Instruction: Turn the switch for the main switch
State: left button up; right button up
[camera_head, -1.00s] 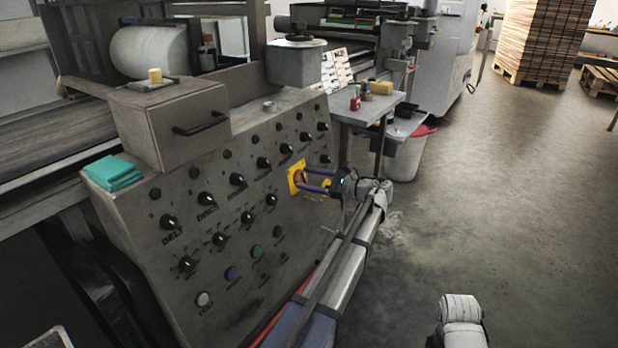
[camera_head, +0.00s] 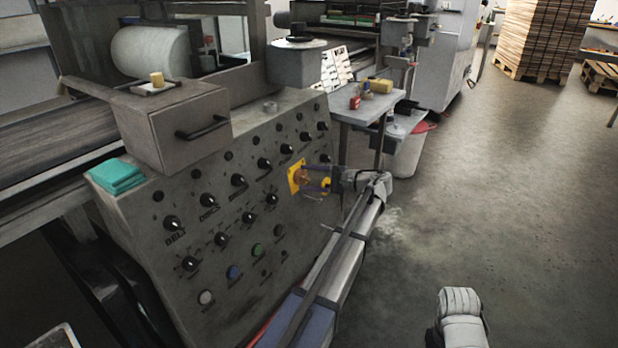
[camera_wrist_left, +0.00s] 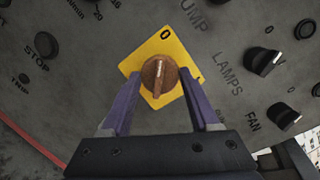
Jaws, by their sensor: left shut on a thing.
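The main switch is a reddish-brown rotary knob (camera_wrist_left: 158,76) on a yellow square plate (camera_wrist_left: 163,45) marked 0 at its top corner. In the head view the plate (camera_head: 294,177) is on the right part of the grey sloping panel. My left gripper (camera_head: 311,180) reaches it from the right. In the left wrist view its two purple fingers stand on either side of the knob, shut on it. The knob's raised grip points roughly up and down in that view. The finger contact is partly hidden in the head view.
The grey control panel (camera_head: 180,270) carries several black knobs and coloured buttons close around the switch. A small table (camera_head: 357,113) with small items stands behind it. A bin (camera_head: 408,155) is beside the table. Open floor (camera_head: 500,190) lies to the right.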

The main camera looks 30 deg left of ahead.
dwell(0.4)
pick_arm(q)
jog(key=o, duration=1.4)
jog(key=d, duration=0.2)
jog(key=d+r+p, duration=0.1)
jog(key=d, duration=0.4)
jog(key=shift+w+d+r, duration=0.15)
jog(key=shift+w+d, duration=0.2)
jog(key=shift+w, duration=0.05)
jog(key=s+d+f+n+h, duration=0.1)
jog(key=s+d+f+h, duration=0.45)
jog(key=s+d, duration=0.45)
jog(key=s+d+f+t+h, duration=0.1)
jog(key=s+d+f+h, duration=0.4)
jog(key=s+d, duration=0.4)
jog(key=s+d+f+n+h, duration=0.1)
jog(key=s+d+f+h, duration=0.3)
jog(key=s+d+f, duration=0.45)
jog(key=r+p, duration=1.2)
jog(key=d+r+p, duration=0.1)
jog(key=r+p, duration=1.1)
jog(key=r, duration=0.1)
jog(key=s+r+p, duration=0.1)
jog(key=r+p, duration=1.1)
jog(key=p, duration=0.1)
jog(key=shift+s+d+r, duration=0.1)
jog(key=shift+d+r, duration=0.2)
jog(key=shift+d, duration=0.05)
